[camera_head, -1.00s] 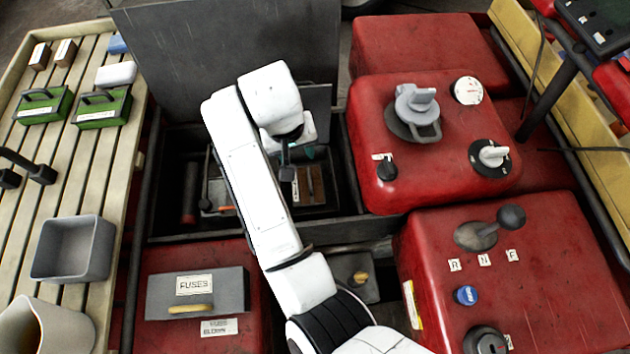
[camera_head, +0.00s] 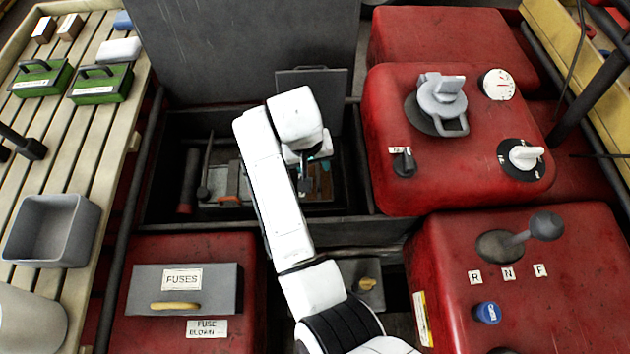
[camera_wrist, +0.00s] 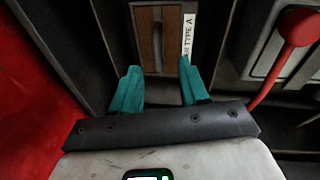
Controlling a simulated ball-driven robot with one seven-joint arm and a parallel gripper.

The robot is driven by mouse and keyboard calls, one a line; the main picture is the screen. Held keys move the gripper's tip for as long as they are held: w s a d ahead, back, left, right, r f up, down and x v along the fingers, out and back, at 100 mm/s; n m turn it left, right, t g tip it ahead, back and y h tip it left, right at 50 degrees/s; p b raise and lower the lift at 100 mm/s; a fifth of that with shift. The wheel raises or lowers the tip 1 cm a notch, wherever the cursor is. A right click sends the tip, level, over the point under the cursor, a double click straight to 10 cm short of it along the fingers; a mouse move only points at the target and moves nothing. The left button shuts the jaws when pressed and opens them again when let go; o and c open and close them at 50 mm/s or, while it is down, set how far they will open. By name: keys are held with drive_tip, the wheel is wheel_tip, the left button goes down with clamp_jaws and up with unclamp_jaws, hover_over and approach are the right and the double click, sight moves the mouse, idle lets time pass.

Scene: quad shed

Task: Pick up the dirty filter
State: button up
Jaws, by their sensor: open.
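A brown panel with a dark upright slot down its middle (camera_wrist: 157,42), which looks like the dirty filter, sits in a grey frame in the wrist view. A white "TYPE A" label (camera_wrist: 188,36) is on its right. My gripper (camera_wrist: 161,88) is open, its two teal fingers pointing at the panel's near end with nothing between them. In the head view my gripper (camera_head: 306,182) reaches down into the dark open bay. A small brown patch (camera_head: 325,182) shows just right of it there, partly hidden by my arm. I cannot tell whether the fingers touch anything.
A red-knobbed lever (camera_wrist: 300,27) stands close on the right in the wrist view, with a red wall (camera_wrist: 35,95) on the left. Red housings (camera_head: 445,140) flank the bay, and a raised grey lid (camera_head: 245,45) stands behind. Green filter-like blocks (camera_head: 102,88) lie on the slatted bench (camera_head: 95,150).

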sight(318, 174)
drive_tip(key=shift+w+d+f, duration=0.1)
drive_tip(key=shift+d+f, duration=0.1)
drive_tip(key=shift+f, duration=0.7)
drive_tip(key=shift+w+d+f, duration=0.15)
drive_tip(key=shift+f, duration=0.7)
drive_tip(key=shift+w+d+f, duration=0.1)
drive_tip(key=shift+d+f, duration=0.1)
drive_tip(key=shift+f, duration=0.7)
clamp_jaws()
